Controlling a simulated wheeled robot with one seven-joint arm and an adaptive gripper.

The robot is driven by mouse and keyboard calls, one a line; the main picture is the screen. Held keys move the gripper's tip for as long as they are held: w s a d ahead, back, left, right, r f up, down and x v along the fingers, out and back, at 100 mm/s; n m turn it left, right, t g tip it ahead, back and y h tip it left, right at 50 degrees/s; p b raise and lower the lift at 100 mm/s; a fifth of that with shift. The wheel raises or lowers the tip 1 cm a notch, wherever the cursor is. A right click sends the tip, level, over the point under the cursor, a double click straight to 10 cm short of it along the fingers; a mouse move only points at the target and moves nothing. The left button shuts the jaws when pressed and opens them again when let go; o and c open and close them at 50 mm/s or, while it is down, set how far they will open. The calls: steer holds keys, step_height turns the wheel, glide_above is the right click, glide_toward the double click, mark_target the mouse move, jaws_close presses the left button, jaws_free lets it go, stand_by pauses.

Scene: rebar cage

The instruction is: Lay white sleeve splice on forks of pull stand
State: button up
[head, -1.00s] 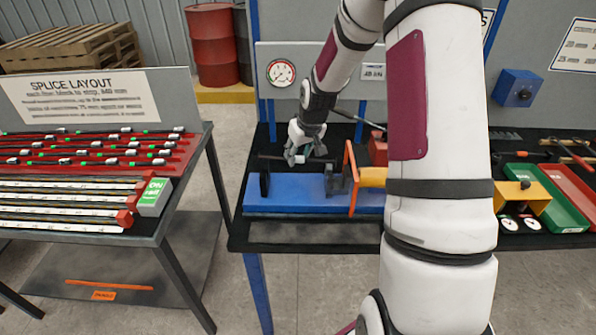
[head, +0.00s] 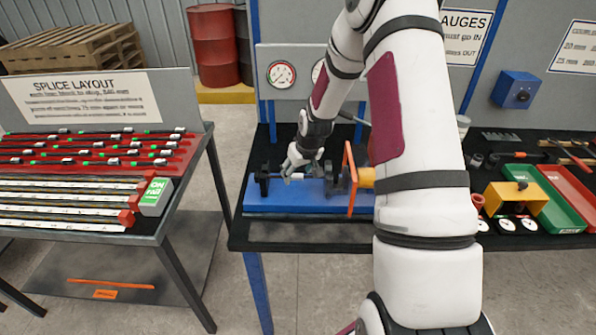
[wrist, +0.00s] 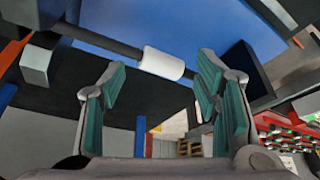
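The white sleeve splice (wrist: 162,63) sits around the middle of a dark bar (wrist: 115,44), between and just beyond my open fingertips. It also shows small in the head view (head: 297,176), under my gripper (head: 302,162). The bar spans between the two dark forks of the blue pull stand (head: 285,198), the left fork (head: 263,183) and the right fork (head: 331,178). It appears to lie at fork height, but its seating is too small to tell. In the wrist view my gripper (wrist: 163,72) is open, with a gap on both sides of the sleeve.
An orange upright plate (head: 350,180) stands right of the right fork. The splice layout table (head: 165,215) with several bars is at left. A yellow block (head: 515,200) with gauges and green and red trays lie at right. A gauge panel (head: 290,100) stands behind.

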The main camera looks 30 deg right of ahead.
steer(key=shift+r, duration=0.15)
steer(key=s+a+r, duration=0.4)
steer(key=r, duration=0.4)
steer(key=s+a+r+h+b, duration=0.1)
steer(key=s+a+r, duration=0.35)
steer(key=r, duration=0.45)
steer(key=s+a+r, duration=0.3)
steer(key=s+r, duration=0.2)
steer(key=r, duration=0.3)
steer(key=s+a+r, duration=0.2)
steer(key=s+a, duration=0.2)
steer(key=s, duration=0.3)
steer(key=s+a+r+n+t+y+b, duration=0.1)
steer(key=s+a+r, duration=0.2)
steer(key=s, duration=0.5)
steer(key=shift+s+a, duration=0.3)
steer(key=shift+a, duration=0.45)
